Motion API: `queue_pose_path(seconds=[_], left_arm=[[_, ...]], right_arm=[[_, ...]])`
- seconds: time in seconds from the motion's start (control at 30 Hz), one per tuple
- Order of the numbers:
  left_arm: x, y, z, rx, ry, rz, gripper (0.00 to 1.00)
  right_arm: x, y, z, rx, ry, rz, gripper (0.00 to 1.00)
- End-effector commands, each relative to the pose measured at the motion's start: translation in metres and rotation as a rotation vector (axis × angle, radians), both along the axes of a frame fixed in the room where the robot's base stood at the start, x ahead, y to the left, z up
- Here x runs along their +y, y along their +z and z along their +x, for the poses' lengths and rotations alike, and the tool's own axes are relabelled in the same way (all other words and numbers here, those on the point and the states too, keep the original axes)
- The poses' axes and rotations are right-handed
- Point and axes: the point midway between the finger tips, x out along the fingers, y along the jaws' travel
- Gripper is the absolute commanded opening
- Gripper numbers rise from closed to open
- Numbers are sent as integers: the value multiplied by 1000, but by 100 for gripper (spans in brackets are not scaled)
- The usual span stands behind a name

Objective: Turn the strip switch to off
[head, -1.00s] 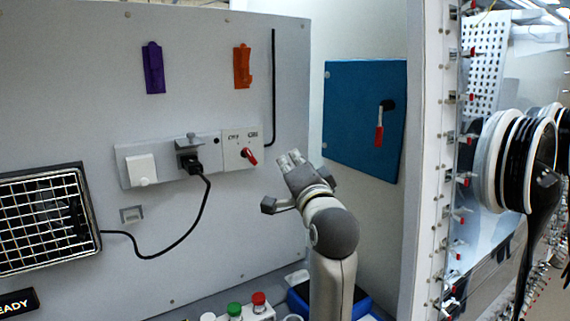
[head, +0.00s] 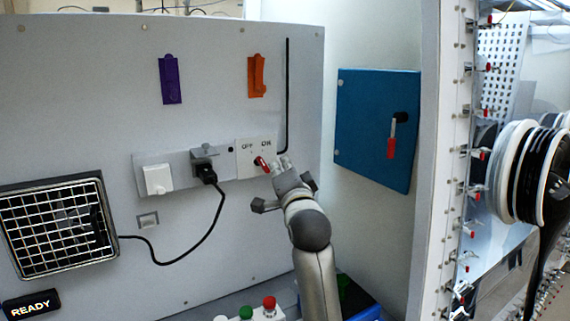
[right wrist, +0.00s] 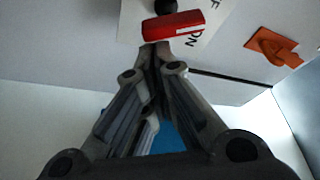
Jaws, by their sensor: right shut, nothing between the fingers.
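The strip switch is a small red lever (head: 262,164) on a white plate (head: 255,146) marked OFF on the left and ON on the right, at the right end of a wall power strip (head: 180,170). In the head view the lever slants down to the right. My right gripper (head: 279,164) is shut and empty, with its fingertips just right of the lever. In the right wrist view the shut fingertips (right wrist: 154,46) are beside the red lever (right wrist: 172,26); I cannot tell whether they touch it. My left gripper is not in view.
A black plug (head: 206,172) with a cable sits in the strip. A blue panel with a red handle (head: 391,140) is to the right. Purple (head: 170,80) and orange (head: 256,76) holders hang above. A grilled unit (head: 60,225) is at left, and coloured-top items (head: 269,304) stand below.

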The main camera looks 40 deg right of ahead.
Motion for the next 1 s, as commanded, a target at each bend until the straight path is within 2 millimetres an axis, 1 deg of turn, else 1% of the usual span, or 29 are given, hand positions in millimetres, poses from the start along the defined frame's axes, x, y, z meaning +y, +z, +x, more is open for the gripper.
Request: queue_pose_path(seconds=[0.23,0.67,0.87,1.0], left_arm=[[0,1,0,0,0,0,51],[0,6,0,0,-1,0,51],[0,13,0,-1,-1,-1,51],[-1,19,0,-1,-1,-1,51]], right_arm=[[1,0,0,-2,1,8,0],[5,-4,2,-20,2,84,0],[9,-7,3,-36,5,153,0],[11,-8,4,-55,7,232,0]])
